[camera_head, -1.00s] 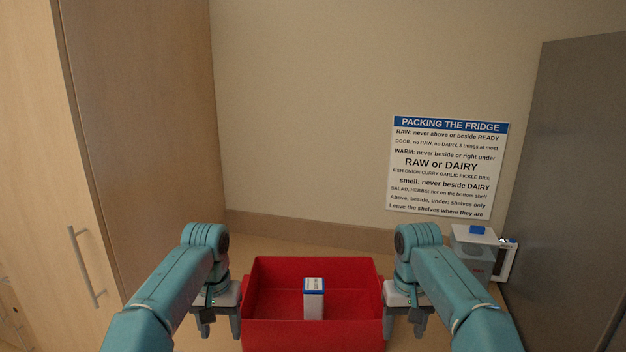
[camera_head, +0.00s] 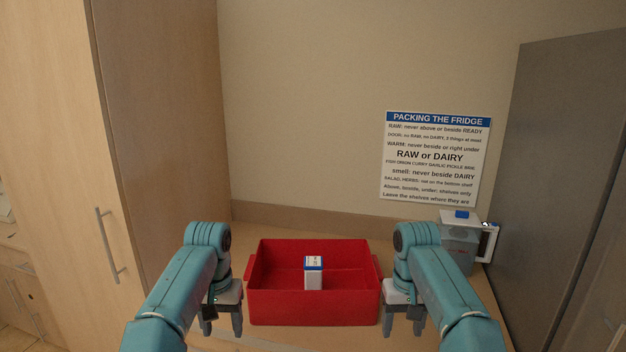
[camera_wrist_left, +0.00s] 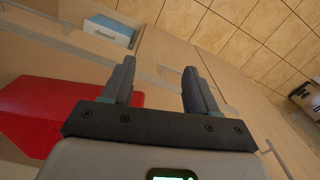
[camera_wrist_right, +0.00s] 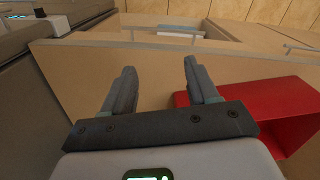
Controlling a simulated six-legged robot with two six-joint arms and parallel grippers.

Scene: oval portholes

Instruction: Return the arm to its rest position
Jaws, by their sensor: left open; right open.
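My left gripper (camera_head: 222,322) hangs open and empty, pointing down at the left side of the red crate. In the left wrist view its two fingers (camera_wrist_left: 158,85) are spread with nothing between them. My right gripper (camera_head: 404,320) hangs open and empty at the right side of the crate. In the right wrist view its fingers (camera_wrist_right: 160,83) are also apart and empty. Both arms are bent in nearly mirrored poses. The red crate (camera_head: 270,306) stands on the counter between the grippers. A white carton with a blue top (camera_head: 313,279) stands upright inside it.
A sign headed "PACKING THE FRIDGE" (camera_head: 437,158) is on the back wall. A grey container with a blue knob on its lid (camera_head: 459,241) stands behind my right arm. A tall grey panel (camera_head: 560,190) bounds the right; a wooden cabinet (camera_head: 160,150) bounds the left.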

